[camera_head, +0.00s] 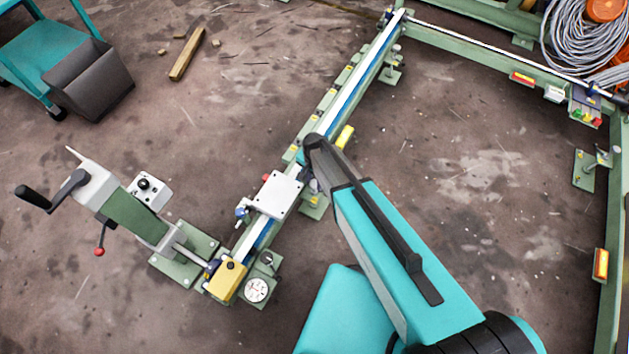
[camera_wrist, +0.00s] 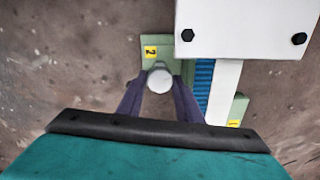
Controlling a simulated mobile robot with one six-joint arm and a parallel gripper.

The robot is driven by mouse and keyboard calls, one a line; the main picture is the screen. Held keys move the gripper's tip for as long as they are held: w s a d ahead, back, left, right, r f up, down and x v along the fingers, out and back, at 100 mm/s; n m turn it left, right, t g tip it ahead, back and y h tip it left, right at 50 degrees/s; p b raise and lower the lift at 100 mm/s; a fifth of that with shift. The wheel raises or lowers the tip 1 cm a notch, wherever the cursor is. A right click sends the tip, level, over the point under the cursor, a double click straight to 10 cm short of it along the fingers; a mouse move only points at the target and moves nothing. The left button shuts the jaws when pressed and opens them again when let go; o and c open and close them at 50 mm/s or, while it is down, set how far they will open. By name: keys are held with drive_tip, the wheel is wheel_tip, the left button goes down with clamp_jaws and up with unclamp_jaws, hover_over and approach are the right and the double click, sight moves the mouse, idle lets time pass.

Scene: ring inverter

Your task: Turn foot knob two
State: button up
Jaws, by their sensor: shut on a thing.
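In the wrist view, foot knob two (camera_wrist: 160,80) is a round pale grey cap beside a yellow tag marked 2 (camera_wrist: 150,52) on a green foot plate (camera_wrist: 147,67). My gripper (camera_wrist: 159,88) has its two dark purple fingers on either side of the knob, shut on it. The knob's sides are partly hidden by the fingers, and I see no mark that tells its turn angle.
A white carriage plate (camera_head: 277,195) sits on the long rail (camera_head: 352,88), close to the gripper in the wrist view (camera_wrist: 245,25). A crank stand (camera_head: 130,212), yellow block (camera_head: 227,279) and dial (camera_head: 256,290) stand at the near end.

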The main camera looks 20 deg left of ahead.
drive_tip(key=shift+s, duration=0.1)
drive_tip(key=o, duration=1)
drive_tip(key=shift+o, duration=0.2)
wheel_tip(320, 180, up, 14)
drive_tip(key=p, duration=0.1)
drive_tip(key=shift+p, duration=0.35)
drive_tip(key=shift+f, duration=0.1)
